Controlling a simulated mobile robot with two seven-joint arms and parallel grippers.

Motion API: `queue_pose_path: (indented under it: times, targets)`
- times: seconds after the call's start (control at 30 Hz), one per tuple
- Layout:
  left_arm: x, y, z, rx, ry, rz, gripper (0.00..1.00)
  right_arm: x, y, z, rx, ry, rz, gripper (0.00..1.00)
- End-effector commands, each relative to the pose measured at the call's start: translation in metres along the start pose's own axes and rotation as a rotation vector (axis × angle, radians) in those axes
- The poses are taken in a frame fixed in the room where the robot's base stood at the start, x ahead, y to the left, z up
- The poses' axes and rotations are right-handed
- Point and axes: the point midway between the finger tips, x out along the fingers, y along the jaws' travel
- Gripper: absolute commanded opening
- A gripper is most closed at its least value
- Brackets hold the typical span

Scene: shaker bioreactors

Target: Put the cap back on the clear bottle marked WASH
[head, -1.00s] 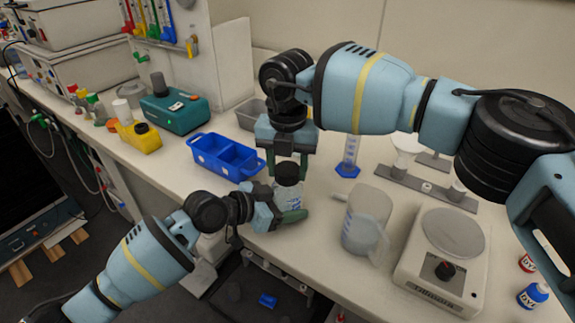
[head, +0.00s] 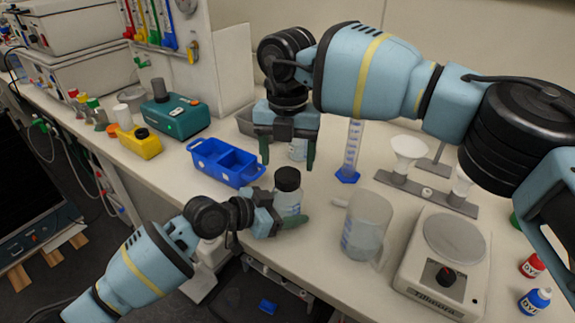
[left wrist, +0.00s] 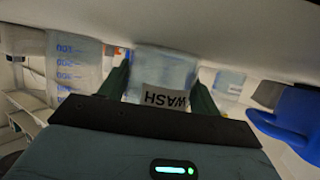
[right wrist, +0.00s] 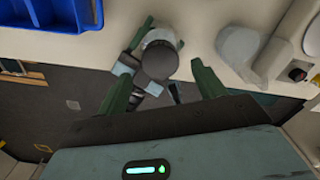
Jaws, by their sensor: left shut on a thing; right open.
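The clear bottle (head: 287,203) stands upright near the bench's front edge, with a black cap (head: 287,178) on its mouth. The cap looks level; how tightly it sits cannot be told. In the left wrist view, the label WASH shows upside down on the bottle (left wrist: 160,75). My left gripper (head: 290,218) is shut on the bottle's body from the front left. My right gripper (head: 288,158) is open and empty, pointing down above the cap. In the right wrist view, the cap (right wrist: 159,60) lies beyond the open fingers.
A blue divided tray (head: 226,178) is left of the bottle. A translucent jug (head: 367,225) and a balance-like device (head: 440,262) stand to its right.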

Motion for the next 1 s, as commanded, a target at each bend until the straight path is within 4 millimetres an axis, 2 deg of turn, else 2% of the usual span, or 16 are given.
queue_pose_path:
  times: [0.23,0.33,0.47,0.67,1.0]
  targets:
    - [0.0,0.0,0.0,0.0,0.0,0.0,0.0,-0.002,0.0,0.0,0.0,0.001,-0.001,0.69]
    - [0.0,0.0,0.0,0.0,0.0,0.0,0.0,-0.002,0.0,0.0,-0.004,0.001,-0.001,0.65]
    - [0.0,0.0,0.0,0.0,0.0,0.0,0.0,-0.004,0.0,0.0,-0.057,0.001,-0.001,0.65]
    - [0.0,0.0,0.0,0.0,0.0,0.0,0.0,-0.009,0.0,0.0,-0.306,0.0,-0.001,0.65]
    - [0.0,0.0,0.0,0.0,0.0,0.0,0.0,-0.022,0.0,0.0,-0.868,0.0,-0.001,0.65]
